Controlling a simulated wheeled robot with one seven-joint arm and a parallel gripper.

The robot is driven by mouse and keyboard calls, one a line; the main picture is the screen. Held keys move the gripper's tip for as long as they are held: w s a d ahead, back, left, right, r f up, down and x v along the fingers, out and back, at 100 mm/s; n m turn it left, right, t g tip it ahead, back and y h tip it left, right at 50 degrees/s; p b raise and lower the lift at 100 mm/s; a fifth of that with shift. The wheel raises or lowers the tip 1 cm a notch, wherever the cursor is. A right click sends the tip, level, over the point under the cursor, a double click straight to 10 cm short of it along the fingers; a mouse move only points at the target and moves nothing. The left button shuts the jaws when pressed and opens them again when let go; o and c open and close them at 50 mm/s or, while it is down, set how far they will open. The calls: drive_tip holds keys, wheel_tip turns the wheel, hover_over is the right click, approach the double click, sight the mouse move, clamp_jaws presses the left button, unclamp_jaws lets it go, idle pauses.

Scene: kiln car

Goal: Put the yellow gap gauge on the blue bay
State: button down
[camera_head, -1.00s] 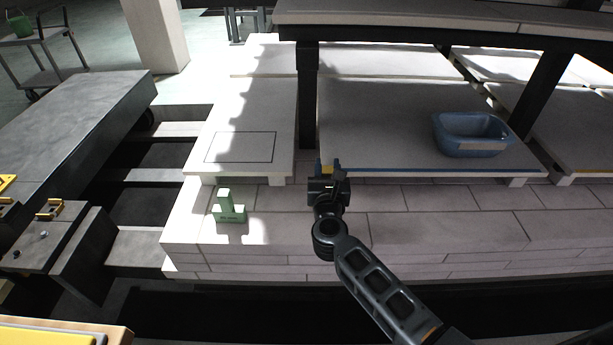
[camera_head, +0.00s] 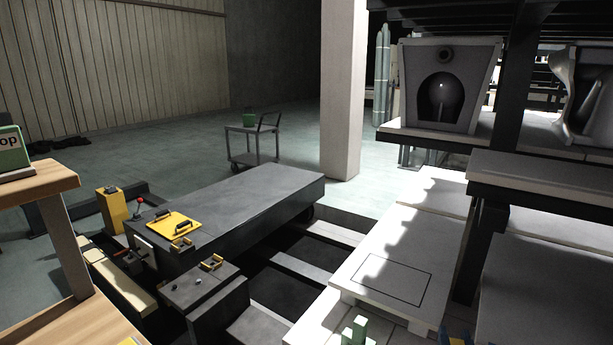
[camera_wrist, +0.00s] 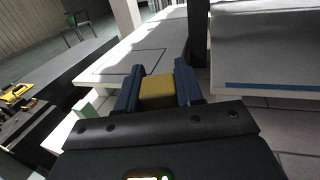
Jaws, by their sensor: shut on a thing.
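In the wrist view my gripper (camera_wrist: 158,88) is shut on the yellow gap gauge (camera_wrist: 157,92), a small yellow block between its blue fingertips. The blue bay, a pale slab with a blue stripe along its front edge (camera_wrist: 270,88), lies to the right of the gripper in the wrist view, beyond a dark post. The gauge is apart from it. In the head view only the blue tips of my gripper (camera_head: 456,335) show at the bottom edge. The bay's slab (camera_head: 545,295) shows at lower right there, with its stripe out of frame.
A dark post (camera_head: 478,250) stands between the bay and a slab with a black outlined rectangle (camera_head: 385,280). A green block (camera_head: 357,330) stands in front of that slab. A shelf beam (camera_head: 540,185) overhangs the bay. A grey table (camera_head: 235,205) stands left, beside open pits.

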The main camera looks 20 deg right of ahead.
drive_tip(key=w+a+f+n+t+y, duration=0.2)
drive_tip(key=a+n+y, duration=0.25)
drive_tip(key=a, duration=0.65)
drive_tip(key=w+a+f+n+t+y, duration=0.1)
drive_tip(key=a+f+n+y, duration=0.15)
drive_tip(key=a+y, duration=0.55)
drive_tip(key=s+a+f+h, duration=0.2)
drive_tip(key=s+f, duration=0.2)
drive_tip(key=f, duration=0.1)
drive_tip(key=shift+s+f, duration=0.2)
drive_tip(key=shift+s, duration=0.05)
drive_tip(key=shift+s+a, duration=0.1)
drive_tip(key=shift+a, duration=0.1)
